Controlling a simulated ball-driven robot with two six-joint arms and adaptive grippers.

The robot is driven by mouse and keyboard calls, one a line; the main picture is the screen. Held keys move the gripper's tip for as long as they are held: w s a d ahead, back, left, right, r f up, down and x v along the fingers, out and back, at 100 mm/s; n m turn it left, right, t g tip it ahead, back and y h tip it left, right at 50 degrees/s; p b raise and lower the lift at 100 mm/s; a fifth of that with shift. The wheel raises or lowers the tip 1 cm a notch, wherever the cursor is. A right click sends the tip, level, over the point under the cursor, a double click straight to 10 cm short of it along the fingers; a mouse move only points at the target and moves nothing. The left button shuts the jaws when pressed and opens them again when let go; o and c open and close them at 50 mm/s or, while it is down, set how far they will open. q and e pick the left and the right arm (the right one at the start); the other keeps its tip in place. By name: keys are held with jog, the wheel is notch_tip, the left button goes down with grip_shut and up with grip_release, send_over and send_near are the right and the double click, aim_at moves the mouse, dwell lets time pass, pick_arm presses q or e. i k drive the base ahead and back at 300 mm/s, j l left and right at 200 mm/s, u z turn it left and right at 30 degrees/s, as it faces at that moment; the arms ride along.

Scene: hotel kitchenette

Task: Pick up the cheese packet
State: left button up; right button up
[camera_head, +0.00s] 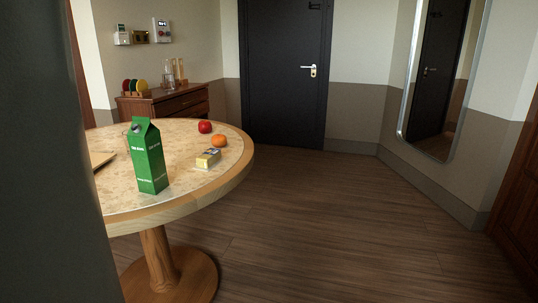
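A small yellow and white packet with a dark label, which looks like the cheese packet (208,158), lies on the round table (202,190) near its right edge. It is to the right of a tall green carton (147,157) and just in front of an orange fruit (219,141). Nothing covers the packet. Neither of my grippers shows in the head view. A large dark blurred shape fills the left edge and hides part of the table.
A red apple (205,127) sits behind the orange. A flat brown item (101,159) lies at the table's left. A wooden cabinet (180,103) stands behind, near a dark door (283,75). A mirror (443,80) hangs right. The wooden floor (350,225) is clear.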

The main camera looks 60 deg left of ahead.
aim_at(210, 158)
jog(key=j+u, duration=0.15)
jog(key=u, duration=2.15)
